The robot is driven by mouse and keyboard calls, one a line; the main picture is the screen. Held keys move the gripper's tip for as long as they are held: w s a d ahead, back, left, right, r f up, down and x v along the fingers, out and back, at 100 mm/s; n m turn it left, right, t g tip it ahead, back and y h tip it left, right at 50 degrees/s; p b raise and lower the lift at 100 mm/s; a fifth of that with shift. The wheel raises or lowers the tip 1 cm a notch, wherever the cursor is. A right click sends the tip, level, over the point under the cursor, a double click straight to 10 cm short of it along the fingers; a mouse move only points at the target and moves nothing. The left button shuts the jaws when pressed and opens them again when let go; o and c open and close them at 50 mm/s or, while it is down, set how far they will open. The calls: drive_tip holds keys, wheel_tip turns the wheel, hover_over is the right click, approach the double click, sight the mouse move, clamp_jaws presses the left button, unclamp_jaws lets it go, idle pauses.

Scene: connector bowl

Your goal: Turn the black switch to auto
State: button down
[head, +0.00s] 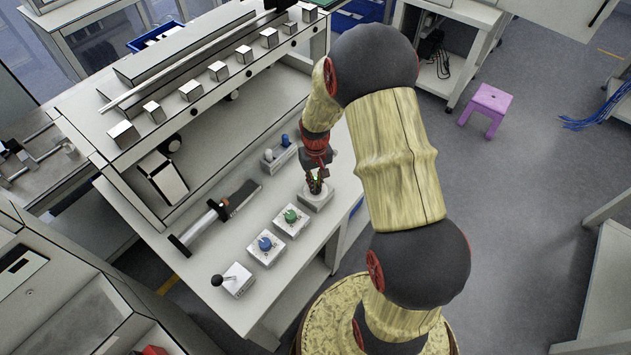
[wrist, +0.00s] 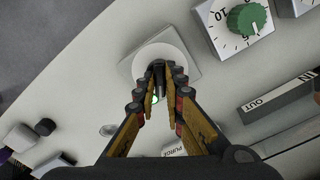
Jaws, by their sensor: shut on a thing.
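The black switch (wrist: 159,76) sits on a round white disc (wrist: 145,64) on a square light-grey base, in the upper middle of the wrist view. My gripper (wrist: 164,74) points down at it, with its two fingers closed on either side of the dark switch. The fingers hide much of the switch, and I cannot read its position or an "auto" mark. In the head view my gripper (head: 315,184) is over the light base (head: 317,201) near the bench's right edge, and the switch itself is hidden there.
A green dial (head: 291,216) and a blue dial (head: 265,243) stand on boxes to the lower left. A shelf with several blocks rises at the back.

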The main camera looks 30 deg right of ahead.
drive_tip(key=shift+m, duration=1.2)
drive_tip(key=c, duration=1.9)
unclamp_jaws()
wheel_tip(320, 180, up, 12)
drive_tip(key=shift+f, duration=0.1)
